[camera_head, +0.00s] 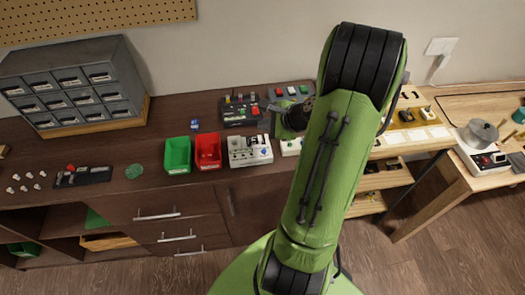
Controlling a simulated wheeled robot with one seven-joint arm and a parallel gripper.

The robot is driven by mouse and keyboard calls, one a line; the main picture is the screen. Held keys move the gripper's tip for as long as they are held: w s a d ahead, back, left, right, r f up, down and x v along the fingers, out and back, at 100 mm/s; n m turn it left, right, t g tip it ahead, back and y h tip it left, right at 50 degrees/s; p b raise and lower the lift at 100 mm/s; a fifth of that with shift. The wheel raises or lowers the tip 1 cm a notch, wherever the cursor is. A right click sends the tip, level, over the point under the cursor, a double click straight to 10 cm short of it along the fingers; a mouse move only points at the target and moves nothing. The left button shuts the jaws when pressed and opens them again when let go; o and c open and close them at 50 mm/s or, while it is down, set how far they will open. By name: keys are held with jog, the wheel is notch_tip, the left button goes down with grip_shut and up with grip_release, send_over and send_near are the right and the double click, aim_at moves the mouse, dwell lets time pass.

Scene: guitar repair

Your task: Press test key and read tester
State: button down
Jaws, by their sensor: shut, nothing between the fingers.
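My green arm reaches over the dark bench, and my dark gripper (277,122) is at its far end, low over the bench top. It is shut and empty; its fingertips are small and partly hidden. A dark panel box (238,116) with coloured buttons stands just left of it and behind, with a red key (255,111) close to the gripper. A light grey box (250,151) with knobs and a blue part stands in front and to the left. I cannot tell which box is the tester. No reading is legible, and I cannot tell whether the gripper touches a key.
A green bin (177,155) and a red bin (208,151) stand left of the grey box. A drawer cabinet (72,84) is at the back left. Another grey box with red and green buttons (290,92) is behind the gripper. My arm hides part of the bench.

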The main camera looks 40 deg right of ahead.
notch_tip(320, 180, down, 9)
jog(key=b, duration=0.7)
jog(key=shift+r, duration=0.2)
dwell(1.3)
jog(key=shift+f, duration=0.35)
jog(key=shift+f+b, duration=0.4)
jog(key=shift+b, duration=0.15)
dwell(0.3)
jog(key=shift+r, duration=0.1)
jog(key=shift+r+p, duration=0.75)
jog(key=shift+p, duration=0.1)
notch_tip(320, 180, up, 5)
jog(key=p, duration=0.4)
jog(key=shift+p, duration=0.35)
